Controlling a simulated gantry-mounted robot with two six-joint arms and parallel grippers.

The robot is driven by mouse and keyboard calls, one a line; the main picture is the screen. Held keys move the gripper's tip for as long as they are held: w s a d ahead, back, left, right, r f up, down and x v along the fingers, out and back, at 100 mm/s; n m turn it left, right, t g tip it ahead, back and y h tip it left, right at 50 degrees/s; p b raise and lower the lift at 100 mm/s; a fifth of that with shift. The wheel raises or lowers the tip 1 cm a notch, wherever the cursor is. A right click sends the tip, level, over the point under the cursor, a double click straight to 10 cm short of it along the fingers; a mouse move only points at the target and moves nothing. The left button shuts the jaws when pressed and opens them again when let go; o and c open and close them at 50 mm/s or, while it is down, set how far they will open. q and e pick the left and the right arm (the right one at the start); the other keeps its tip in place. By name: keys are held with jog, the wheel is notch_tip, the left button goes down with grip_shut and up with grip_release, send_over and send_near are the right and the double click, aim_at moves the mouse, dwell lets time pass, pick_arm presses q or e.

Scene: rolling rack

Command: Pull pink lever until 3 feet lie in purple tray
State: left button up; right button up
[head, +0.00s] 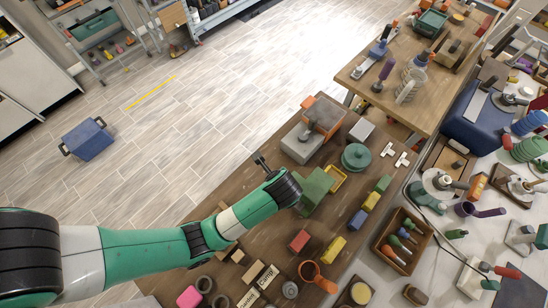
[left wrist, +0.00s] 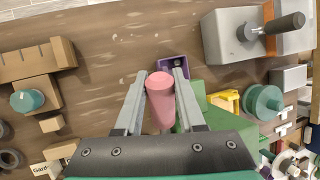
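In the left wrist view, the pink lever (left wrist: 161,101) stands between the two fingers of my left gripper (left wrist: 161,75). The fingertips appear to touch it on both sides. The purple tray (left wrist: 184,62) is just beyond the fingertips, partly hidden by them and the lever; its contents are too small to tell. A green block-shaped body (left wrist: 193,120) is beside the lever, partly behind the right finger, and shows in the head view (head: 315,188). In the head view, my left gripper (head: 261,162) is over the brown table; lever and tray are hidden there. My right gripper is not in view.
A yellow tray (head: 337,180) and a round green object (head: 356,157) are close to the green body. A grey box with a dark handle (head: 302,142) stands farther back. Loose red, blue and yellow blocks lie in front. The brown table (head: 225,186) has clear room to the left.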

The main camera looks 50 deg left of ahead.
pick_arm(q)
grip_shut()
dwell(1.0)
